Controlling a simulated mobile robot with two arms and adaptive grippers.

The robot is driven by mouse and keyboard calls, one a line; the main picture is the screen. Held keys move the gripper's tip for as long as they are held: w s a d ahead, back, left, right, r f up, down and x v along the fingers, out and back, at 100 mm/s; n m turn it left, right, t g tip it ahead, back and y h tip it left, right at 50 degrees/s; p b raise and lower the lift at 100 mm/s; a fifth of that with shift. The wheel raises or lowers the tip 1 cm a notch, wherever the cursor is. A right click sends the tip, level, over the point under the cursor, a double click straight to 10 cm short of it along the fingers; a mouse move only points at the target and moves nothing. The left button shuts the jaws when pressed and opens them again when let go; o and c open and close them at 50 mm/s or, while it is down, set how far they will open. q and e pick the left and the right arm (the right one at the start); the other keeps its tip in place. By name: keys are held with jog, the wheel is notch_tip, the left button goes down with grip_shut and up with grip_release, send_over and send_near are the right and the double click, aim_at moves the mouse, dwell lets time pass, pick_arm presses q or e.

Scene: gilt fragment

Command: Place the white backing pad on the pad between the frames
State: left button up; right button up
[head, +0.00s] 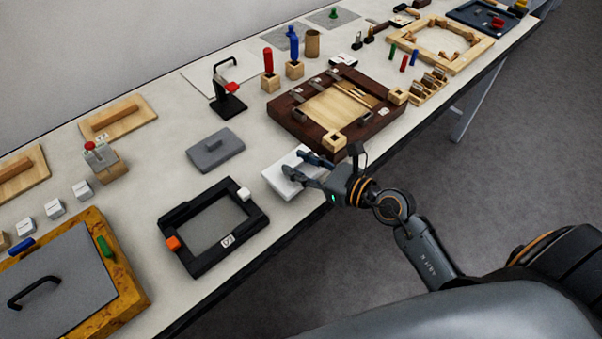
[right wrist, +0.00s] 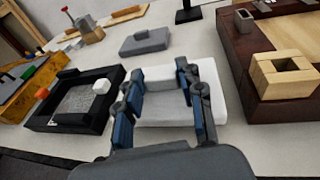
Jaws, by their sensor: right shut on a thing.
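A white slab (head: 279,184) lies on the table between the black frame (head: 216,226) and the dark brown wooden frame (head: 291,121). My right gripper (head: 307,169) is over this slab, fingers pointing down and to the left. In the right wrist view, the fingers (right wrist: 160,95) are closed on a white piece, which I take as the white backing pad (right wrist: 160,73). The larger white slab (right wrist: 212,74) shows behind and beneath it. The fingers hide part of both, and I cannot tell whether the held piece touches the slab. My left gripper is not in view.
A grey block with a handle (head: 216,150) lies behind the black frame. A black stand with a red part (head: 228,99) is farther back. The black frame carries an orange block (head: 173,243) and a white block (head: 244,194). The table's front edge is close to my right gripper.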

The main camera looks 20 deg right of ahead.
notch_tip(320, 180, down, 3)
jog(key=shift+r, duration=0.15)
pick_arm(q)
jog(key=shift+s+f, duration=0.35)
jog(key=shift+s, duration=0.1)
pick_arm(e)
jog(key=shift+f, duration=0.2)
jog(key=shift+f+b, duration=0.15)
jog(key=shift+b, duration=0.15)
jog(key=o, duration=1.1)
jog(key=shift+c, duration=0.2)
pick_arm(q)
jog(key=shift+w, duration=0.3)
